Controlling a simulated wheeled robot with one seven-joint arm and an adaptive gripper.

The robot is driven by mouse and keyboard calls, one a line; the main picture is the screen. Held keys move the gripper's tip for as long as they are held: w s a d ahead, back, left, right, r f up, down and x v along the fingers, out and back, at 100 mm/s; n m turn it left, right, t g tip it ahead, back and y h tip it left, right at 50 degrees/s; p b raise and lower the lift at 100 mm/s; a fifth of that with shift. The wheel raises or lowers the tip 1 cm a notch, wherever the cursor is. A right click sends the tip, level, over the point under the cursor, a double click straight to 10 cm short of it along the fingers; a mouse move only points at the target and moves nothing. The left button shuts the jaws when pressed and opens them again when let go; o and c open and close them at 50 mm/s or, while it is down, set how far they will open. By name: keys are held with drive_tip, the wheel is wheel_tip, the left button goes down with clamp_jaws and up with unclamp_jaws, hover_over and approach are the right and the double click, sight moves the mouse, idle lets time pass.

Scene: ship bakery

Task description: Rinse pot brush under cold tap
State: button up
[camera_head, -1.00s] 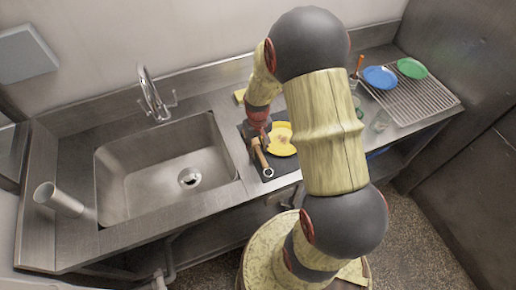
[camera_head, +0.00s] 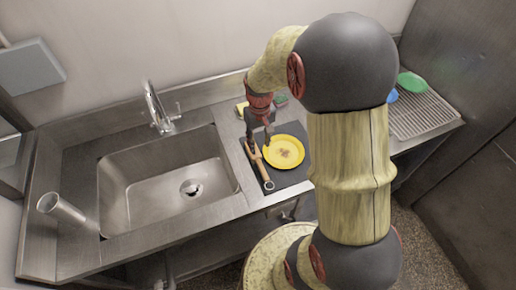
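The pot brush (camera_head: 262,170) lies on a dark mat (camera_head: 290,178) to the right of the sink, its wooden handle pointing to the front with a ring at the near end. My gripper (camera_head: 259,143) points down over the far end of the brush. Its two dark fingers look spread apart, and I cannot tell whether they touch the brush. The brush's far end is partly hidden by the fingers. The cold tap is part of the chrome faucet (camera_head: 158,110) behind the sink (camera_head: 165,185); I cannot tell which handle is cold.
A yellow plate (camera_head: 284,152) with a brown stain lies on the mat close to the brush. A yellow sponge (camera_head: 241,108) lies behind. A drying rack (camera_head: 425,115) with a green plate (camera_head: 411,82) is at right.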

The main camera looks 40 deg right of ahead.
drive_tip(key=s+a+r+n+t, duration=0.1)
drive_tip(key=a+r, duration=0.3)
drive_tip(key=r, duration=0.3)
drive_tip(key=s+a+r+t, duration=0.1)
drive_tip(key=s+a+r, duration=0.15)
drive_tip(key=r, duration=0.35)
drive_tip(key=s+a+r+n+t, duration=0.1)
drive_tip(key=s+a+r+t, duration=0.2)
drive_tip(key=s+a+r, duration=0.5)
drive_tip(key=s+r, duration=0.2)
drive_tip(key=s, duration=0.1)
drive_tip(key=shift+a+n+t, duration=0.3)
drive_tip(key=shift+a+t, duration=0.1)
drive_tip(key=shift+c, duration=0.2)
